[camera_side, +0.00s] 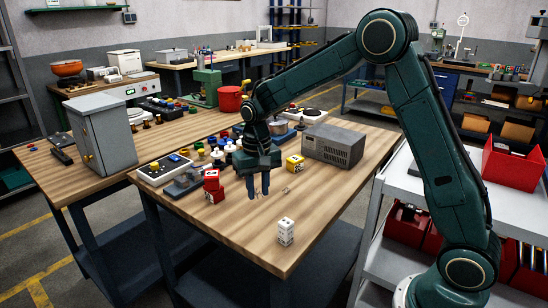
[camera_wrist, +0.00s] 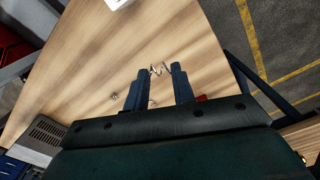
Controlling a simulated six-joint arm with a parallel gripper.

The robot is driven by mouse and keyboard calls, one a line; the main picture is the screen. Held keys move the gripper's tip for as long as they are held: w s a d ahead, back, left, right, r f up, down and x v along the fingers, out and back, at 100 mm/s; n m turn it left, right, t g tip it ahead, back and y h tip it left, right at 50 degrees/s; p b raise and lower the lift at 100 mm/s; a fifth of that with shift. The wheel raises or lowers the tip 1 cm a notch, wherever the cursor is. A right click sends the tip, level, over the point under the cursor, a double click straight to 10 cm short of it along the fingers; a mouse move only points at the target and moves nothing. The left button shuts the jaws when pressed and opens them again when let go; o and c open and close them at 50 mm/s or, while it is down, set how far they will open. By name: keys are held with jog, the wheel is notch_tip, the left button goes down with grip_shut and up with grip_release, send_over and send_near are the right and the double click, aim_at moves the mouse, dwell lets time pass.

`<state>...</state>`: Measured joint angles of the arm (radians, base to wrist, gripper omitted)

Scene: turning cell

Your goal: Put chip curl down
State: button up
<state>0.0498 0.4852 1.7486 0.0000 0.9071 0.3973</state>
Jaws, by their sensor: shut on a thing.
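My gripper (camera_side: 258,194) points down over the front wooden table (camera_side: 230,228). In the wrist view its two dark blue fingers (camera_wrist: 160,70) are shut on a silvery, spiral chip curl (camera_wrist: 160,71), which spans the narrow gap at the fingertips. In the side view the held curl is too small to make out clearly. The fingertips look close to the table top; I cannot tell whether the curl touches it. Another small curl (camera_side: 285,190) lies on the wood just right of the fingers, and small metal bits (camera_wrist: 114,97) show in the wrist view.
A white dotted block (camera_side: 285,231) stands near the front corner. Red blocks (camera_side: 212,187) are stacked left of my gripper. A yellow block (camera_side: 295,163) and a grey box (camera_side: 334,145) stand behind right. Bare wood lies in front of my gripper.

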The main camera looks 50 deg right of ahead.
aim_at(269, 213)
jog(key=d+r+m, duration=0.5)
jog(key=r+m, duration=0.6)
jog(key=shift+w+r, duration=0.15)
jog(key=shift+w, duration=0.1)
jog(key=shift+d+f, duration=0.1)
jog(key=shift+f, duration=0.1)
notch_tip(269, 213, down, 19)
jog(key=shift+f, duration=0.15)
dwell(0.7)
jog(key=shift+f, duration=0.2)
jog(key=o, duration=0.9)
